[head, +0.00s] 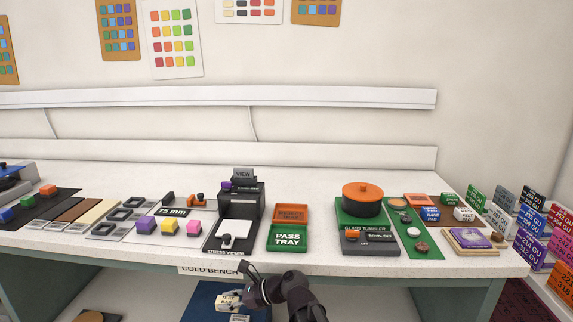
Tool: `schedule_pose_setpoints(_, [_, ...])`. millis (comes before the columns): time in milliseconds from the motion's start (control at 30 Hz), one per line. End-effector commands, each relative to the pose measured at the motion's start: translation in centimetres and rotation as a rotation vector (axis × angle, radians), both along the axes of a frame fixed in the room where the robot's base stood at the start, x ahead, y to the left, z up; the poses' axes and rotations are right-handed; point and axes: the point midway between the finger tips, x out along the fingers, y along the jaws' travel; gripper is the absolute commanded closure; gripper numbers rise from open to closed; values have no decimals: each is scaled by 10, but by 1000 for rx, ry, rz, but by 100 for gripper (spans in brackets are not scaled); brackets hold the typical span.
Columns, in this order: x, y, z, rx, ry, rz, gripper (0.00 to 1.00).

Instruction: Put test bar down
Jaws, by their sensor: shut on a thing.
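My gripper (244,291) is low at the bottom centre of the head view, in front of the bench's front edge and below the top's level in the picture. It is shut on a small pale piece with yellowish parts (228,300), which I take to be the test bar. The fingers and wrist hide part of it, and its details are too small to read. The piece shows against a blue surface (200,303) below; I cannot tell whether they touch.
On the white bench (310,258) stand the stress viewer (240,207), a green pass tray (288,239) with an orange tray (291,213) behind it, and a black pot (362,206) with an orange lid. Coloured blocks (167,226) are left of the viewer. Bare bench lies right of the pass tray.

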Motion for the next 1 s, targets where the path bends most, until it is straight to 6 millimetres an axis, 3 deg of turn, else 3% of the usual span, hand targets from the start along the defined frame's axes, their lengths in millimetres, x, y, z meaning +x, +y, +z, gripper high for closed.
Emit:
schedule_pose_setpoints(33, [0, 0, 15, 0, 0, 0, 100])
schedule_pose_setpoints(1000, [1, -1, 149, 0, 0, -2, 100])
